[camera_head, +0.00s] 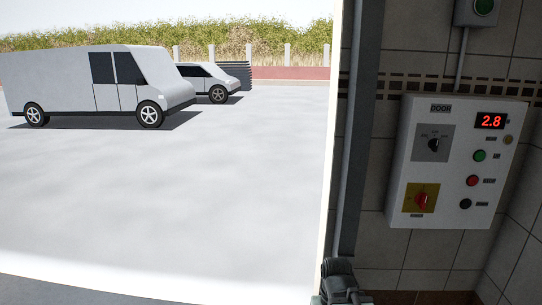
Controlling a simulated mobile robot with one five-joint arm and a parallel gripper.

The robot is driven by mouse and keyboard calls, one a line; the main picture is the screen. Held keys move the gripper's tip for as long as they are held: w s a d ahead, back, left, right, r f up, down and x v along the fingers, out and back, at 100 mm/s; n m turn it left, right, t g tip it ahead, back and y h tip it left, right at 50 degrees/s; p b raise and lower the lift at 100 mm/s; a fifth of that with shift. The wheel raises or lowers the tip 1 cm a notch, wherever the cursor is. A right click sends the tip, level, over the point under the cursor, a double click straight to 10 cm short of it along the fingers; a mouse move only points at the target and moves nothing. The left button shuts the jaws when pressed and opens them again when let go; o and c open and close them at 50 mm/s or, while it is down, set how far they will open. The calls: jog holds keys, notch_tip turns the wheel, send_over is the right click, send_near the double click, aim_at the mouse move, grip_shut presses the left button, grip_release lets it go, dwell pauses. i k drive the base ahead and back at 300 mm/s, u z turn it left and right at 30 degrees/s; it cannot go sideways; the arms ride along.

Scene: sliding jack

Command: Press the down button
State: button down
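A white control box (399,190) labelled DOOR hangs on the tiled wall at the right. Its red display reads 2.8. Down its right side are a green button (480,156), a red button (472,181) and a black button (465,204), each with a small label too blurred to read. A dark mechanical part at the bottom edge, below and left of the box, seems to be my arm, well apart from the buttons. No fingers can be made out.
A dark vertical post (357,130) stands left of the box, beside a wide open doorway. Outside are a grey van (75,80) and a smaller vehicle (205,78) on pale ground.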

aim_at(466, 204)
jog(key=z, duration=0.1)
jog(key=k, duration=0.1)
jog(key=z, duration=0.35)
jog(key=i, duration=1)
